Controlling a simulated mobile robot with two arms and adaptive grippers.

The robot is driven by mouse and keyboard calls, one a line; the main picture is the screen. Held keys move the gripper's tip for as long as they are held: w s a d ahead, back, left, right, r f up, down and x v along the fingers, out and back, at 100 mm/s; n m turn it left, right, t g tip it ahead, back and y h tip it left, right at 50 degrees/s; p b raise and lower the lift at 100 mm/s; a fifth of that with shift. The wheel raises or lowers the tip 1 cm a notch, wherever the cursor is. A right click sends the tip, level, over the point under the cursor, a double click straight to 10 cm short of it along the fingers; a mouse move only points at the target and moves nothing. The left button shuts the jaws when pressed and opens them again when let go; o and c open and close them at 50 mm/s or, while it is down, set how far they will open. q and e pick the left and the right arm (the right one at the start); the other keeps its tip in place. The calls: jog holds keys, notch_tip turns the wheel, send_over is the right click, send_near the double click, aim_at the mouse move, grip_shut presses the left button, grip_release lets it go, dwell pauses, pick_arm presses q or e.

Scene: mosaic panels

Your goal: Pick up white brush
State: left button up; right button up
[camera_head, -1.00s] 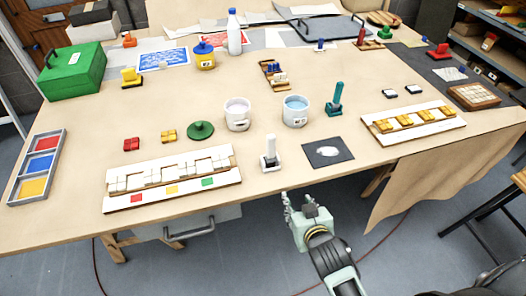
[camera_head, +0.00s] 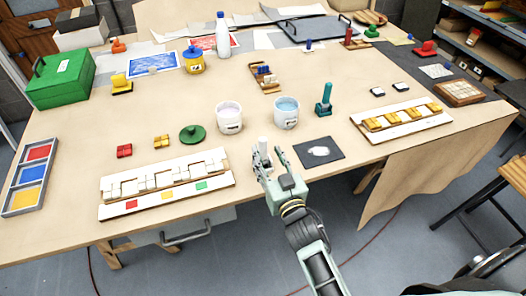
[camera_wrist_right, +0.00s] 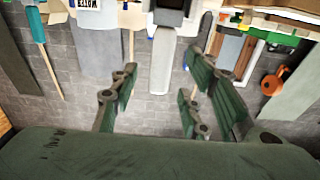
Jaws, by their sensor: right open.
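The white brush (camera_head: 264,143) stands upright near the table's front edge, with its white handle pointing up. My right gripper (camera_head: 265,162) is in front of it, open, and hides its lower part in the head view. In the right wrist view the picture looks upside down. There the white handle (camera_wrist_right: 161,62) shows beyond and between the spread fingers of my right gripper (camera_wrist_right: 163,90), with a dark part at its top. No grip on the brush shows. My left gripper is not in view.
A white panel (camera_head: 216,201) lies left of the gripper, a dark mat (camera_head: 306,160) right. Two mugs stand behind, one with white liquid (camera_head: 230,114), one with blue (camera_head: 287,111). A teal-handled brush (camera_head: 326,97) stands right of them. Another panel (camera_head: 448,113) lies farther right.

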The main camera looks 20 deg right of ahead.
aim_at(264, 148)
jog(key=w, duration=0.2)
jog(key=w+p, duration=0.1)
jog(key=shift+w+a+r, duration=0.15)
jog(key=shift+w+r, duration=0.1)
jog(key=shift+w, duration=0.05)
jog(key=shift+w+f, duration=0.15)
jog(key=shift+w, duration=0.25)
grip_shut()
